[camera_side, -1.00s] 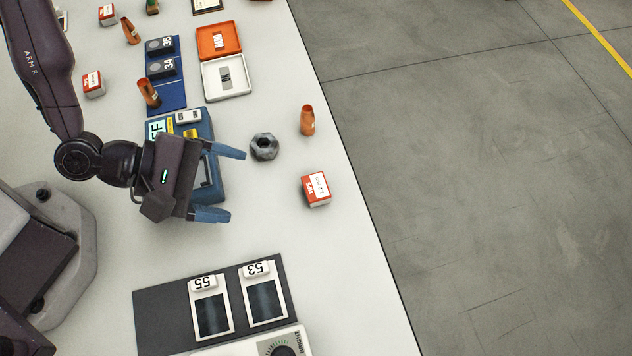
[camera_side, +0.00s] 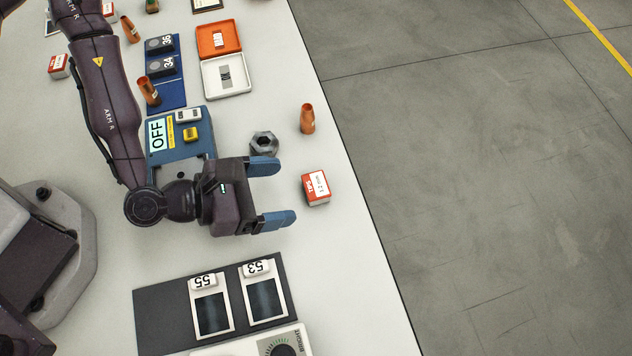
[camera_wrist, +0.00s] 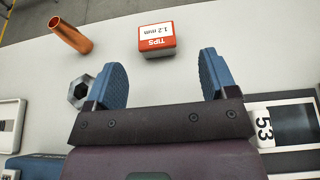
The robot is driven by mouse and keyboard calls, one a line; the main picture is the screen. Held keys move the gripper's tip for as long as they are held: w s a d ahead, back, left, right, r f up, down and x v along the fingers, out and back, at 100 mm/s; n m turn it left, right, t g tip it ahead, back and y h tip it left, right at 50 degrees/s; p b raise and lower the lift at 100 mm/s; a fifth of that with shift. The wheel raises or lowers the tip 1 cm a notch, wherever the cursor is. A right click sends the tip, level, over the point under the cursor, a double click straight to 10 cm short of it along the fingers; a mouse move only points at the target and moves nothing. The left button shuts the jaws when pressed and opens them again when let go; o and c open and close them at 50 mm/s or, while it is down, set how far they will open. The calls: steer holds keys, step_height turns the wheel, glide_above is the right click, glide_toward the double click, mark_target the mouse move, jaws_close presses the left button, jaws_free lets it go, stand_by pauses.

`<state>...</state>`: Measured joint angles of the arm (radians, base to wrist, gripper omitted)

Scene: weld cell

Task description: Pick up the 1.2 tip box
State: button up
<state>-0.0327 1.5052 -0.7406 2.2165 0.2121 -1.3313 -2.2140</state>
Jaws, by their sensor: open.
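The 1.2 tip box (camera_side: 316,188) is a small red and white box on the white table, right of my gripper in the side view. In the wrist view the tip box (camera_wrist: 156,40) shows "TIPS 1.2 mm" upside down and lies ahead of the fingers, near the middle of the gap between them. My gripper (camera_side: 279,193) is open and empty, its blue fingers pointing at the box but short of it. The gripper also shows in the wrist view (camera_wrist: 162,78). Another red and white box (camera_side: 59,66) is at the far left; its label is too small to read.
A steel nut (camera_side: 264,144) sits close beside the upper finger. A copper nozzle (camera_side: 307,119) stands beyond it. A dark mat (camera_side: 165,310) with numbered plates lies below, and a blue device (camera_side: 178,135) reads OFF. The table edge runs right of the box.

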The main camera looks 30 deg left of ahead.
mark_target(309, 186)
steer(key=x, duration=0.5)
steer(key=shift+w+f, duration=0.1)
steer(key=shift+w, duration=0.15)
steer(key=shift+a, duration=0.1)
steer(key=c, duration=1)
